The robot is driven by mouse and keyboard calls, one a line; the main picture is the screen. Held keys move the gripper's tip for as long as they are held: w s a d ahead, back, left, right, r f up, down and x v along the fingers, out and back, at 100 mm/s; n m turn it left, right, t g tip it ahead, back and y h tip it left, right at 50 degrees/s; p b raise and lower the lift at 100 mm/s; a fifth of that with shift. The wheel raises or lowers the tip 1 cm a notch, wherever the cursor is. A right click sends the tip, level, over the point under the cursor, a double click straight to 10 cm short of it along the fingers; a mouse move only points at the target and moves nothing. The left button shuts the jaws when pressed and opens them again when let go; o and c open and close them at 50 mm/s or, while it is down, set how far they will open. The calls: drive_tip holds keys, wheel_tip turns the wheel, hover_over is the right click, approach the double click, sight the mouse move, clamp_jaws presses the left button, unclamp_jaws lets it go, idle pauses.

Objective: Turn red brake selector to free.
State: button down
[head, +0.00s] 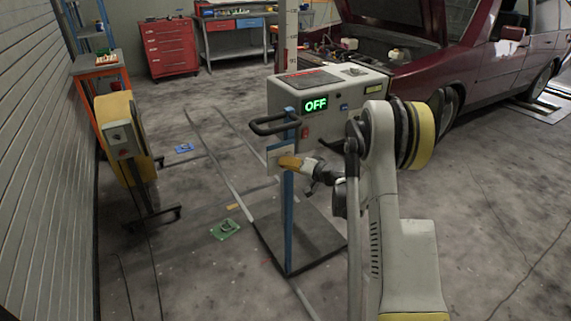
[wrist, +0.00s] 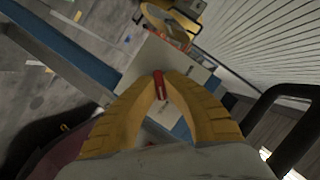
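The red brake selector (wrist: 159,86) is a small red lever on a pale plate (wrist: 145,62), seen in the wrist view. My gripper (wrist: 159,80) has its yellow fingers closed in on both sides of the lever, with no clear gap showing. In the head view my gripper (head: 284,162) is at the plate on the blue post (head: 288,205), and it hides the selector there. Any markings on the plate are too small to read.
A grey console (head: 325,100) with a green "OFF" display (head: 316,104) stands behind the post. A black handle (head: 275,124) juts from the post above my gripper. A dark red car (head: 480,65) is at the back right.

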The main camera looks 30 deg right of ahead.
drive_tip(key=shift+a+f, duration=0.1)
drive_tip(key=c, duration=1.5)
unclamp_jaws()
drive_tip(key=v, duration=1.2)
